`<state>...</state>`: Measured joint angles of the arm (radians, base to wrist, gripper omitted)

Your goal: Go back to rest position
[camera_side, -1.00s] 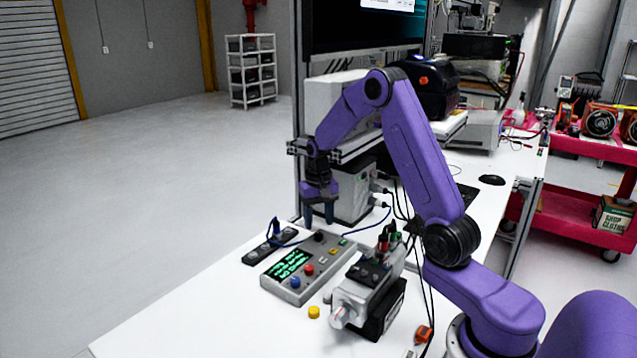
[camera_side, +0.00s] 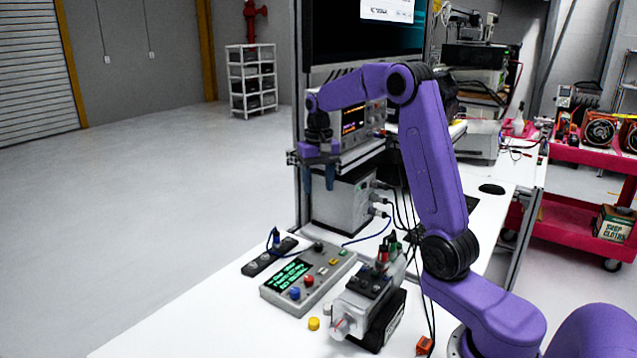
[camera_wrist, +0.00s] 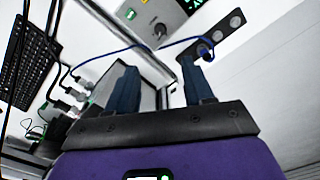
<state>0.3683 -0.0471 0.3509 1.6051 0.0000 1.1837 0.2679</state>
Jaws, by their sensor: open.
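My gripper (camera_side: 319,178) is raised above the back part of the white table, level with the shelf that holds the instruments. Its two dark blue fingers point down, apart, with nothing between them. In the wrist view the fingers (camera_wrist: 158,88) are also apart and empty. My purple arm is bent upward from its base at the lower right. Below the gripper and clear of it are the grey control box (camera_side: 322,272) with a green-lit screen and the servo motor (camera_side: 362,305).
A black socket strip (camera_side: 270,256) with a blue plug lies left of the control box. A grey power unit (camera_side: 343,198) stands close behind the gripper, under an oscilloscope (camera_side: 354,122). A yellow cap (camera_side: 313,323) lies in front. Cables hang beside the arm. Open floor is at left.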

